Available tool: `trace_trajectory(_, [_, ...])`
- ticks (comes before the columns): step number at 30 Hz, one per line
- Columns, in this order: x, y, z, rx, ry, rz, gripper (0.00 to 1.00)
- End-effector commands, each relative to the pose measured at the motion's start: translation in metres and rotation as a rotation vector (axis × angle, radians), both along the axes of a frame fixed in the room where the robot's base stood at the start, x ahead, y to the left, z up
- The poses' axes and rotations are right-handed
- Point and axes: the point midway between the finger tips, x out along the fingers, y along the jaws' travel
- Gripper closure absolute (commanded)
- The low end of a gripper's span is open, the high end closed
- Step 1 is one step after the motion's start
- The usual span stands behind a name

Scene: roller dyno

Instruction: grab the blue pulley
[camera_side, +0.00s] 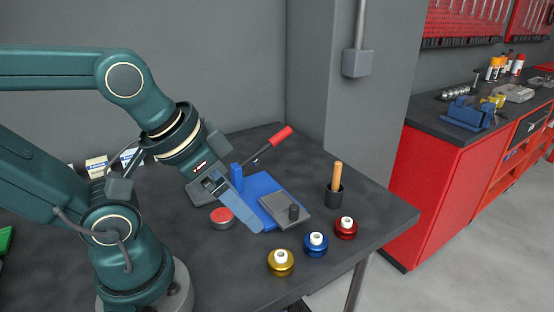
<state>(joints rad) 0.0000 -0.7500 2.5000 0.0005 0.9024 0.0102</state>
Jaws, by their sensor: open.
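The blue pulley (316,245) stands on the dark table with a white hub on top. It sits between a gold pulley (281,263) on its left and a red pulley (346,228) on its right. My gripper (253,227) is open and above the table, to the left of the blue pulley and apart from it. Its long blue-grey fingers point down and to the right. From this side I see mainly one finger, and the space between the fingers is hidden.
A blue-based device with a grey plate (291,212) and a red-handled lever (281,135) stands behind my gripper. A red-topped round tin (221,217) is left of it. A black cup with a wooden handle (335,194) stands at the back right. The table's front right is clear.

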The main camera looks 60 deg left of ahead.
Motion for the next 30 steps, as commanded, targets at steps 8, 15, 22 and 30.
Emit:
trace_trajectory(8, [0.002,0.039,-0.002,0.294,0.112,-0.174,0.15])
trace_trajectory(15, [0.023,0.067,-0.010,0.623,0.328,-0.468,0.15])
trace_trajectory(22, [0.063,0.073,-0.022,0.966,0.521,-0.799,0.15])
trace_trajectory(30, [0.114,0.044,-0.050,1.371,0.670,-1.177,0.15])
